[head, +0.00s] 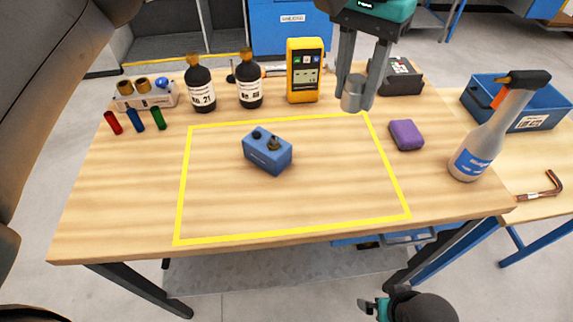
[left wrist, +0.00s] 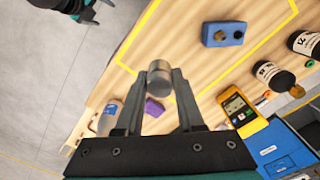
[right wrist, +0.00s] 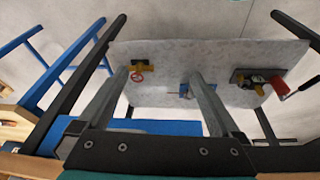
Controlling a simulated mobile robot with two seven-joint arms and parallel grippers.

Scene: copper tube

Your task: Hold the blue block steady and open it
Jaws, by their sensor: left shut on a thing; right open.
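The blue block (head: 267,157) sits on the table inside the yellow outline, with two dark knobs or openings on top. It also shows in the left wrist view (left wrist: 223,34). My left gripper (head: 356,98) is shut on a grey metal cylinder (head: 354,92), held near the back right of the yellow outline, right of and behind the block. The cylinder shows between the fingertips in the left wrist view (left wrist: 159,74). My right gripper (right wrist: 158,78) is open and empty, with its arm low in front of the table, away from the block.
A purple block (head: 406,135) lies right of the outline, near a spray bottle (head: 475,155). Two dark bottles (head: 201,85), a yellow meter (head: 305,75) and a rack (head: 146,94) stand along the back. A grey lower shelf (right wrist: 210,60) with valve fittings shows in the right wrist view.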

